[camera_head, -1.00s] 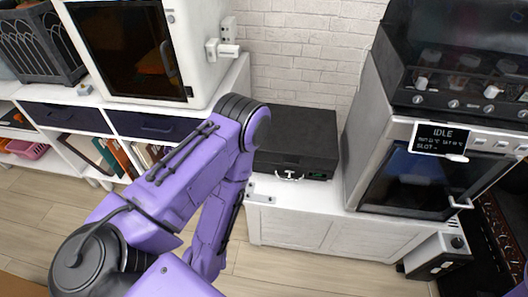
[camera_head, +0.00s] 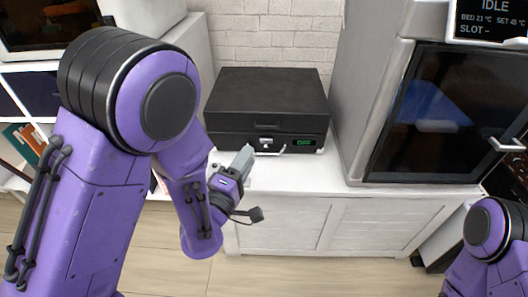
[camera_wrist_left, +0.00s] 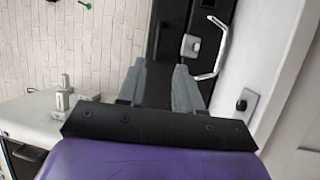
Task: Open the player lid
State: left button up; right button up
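The player, a black box-like case (camera_head: 268,100), sits on the white cabinet with its lid shut. Its front has a latch (camera_head: 266,142), a pale handle and a small green display (camera_head: 304,142). My left gripper (camera_head: 246,157) is just in front of the player's front left part, close to the latch. In the left wrist view my left gripper (camera_wrist_left: 160,66) has its two fingers apart with nothing between them. The latch (camera_wrist_left: 190,45) and the white handle (camera_wrist_left: 222,48) show beyond and right of the fingertips. My right gripper is out of view.
A printer-like machine with a dark glass door (camera_head: 440,115) stands close on the player's right. A white brick wall (camera_head: 270,35) is behind the player. The white cabinet top (camera_head: 305,172) is clear in front of it.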

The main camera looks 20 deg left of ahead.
pick_arm(q)
jog(key=w+d+r+b, duration=0.1)
jog(key=w+r+b, duration=0.1)
jog(key=w, duration=0.8)
jog(key=shift+w+b, duration=0.15)
jog(key=shift+b, duration=0.75)
jog(key=shift+d, duration=0.1)
grip_shut()
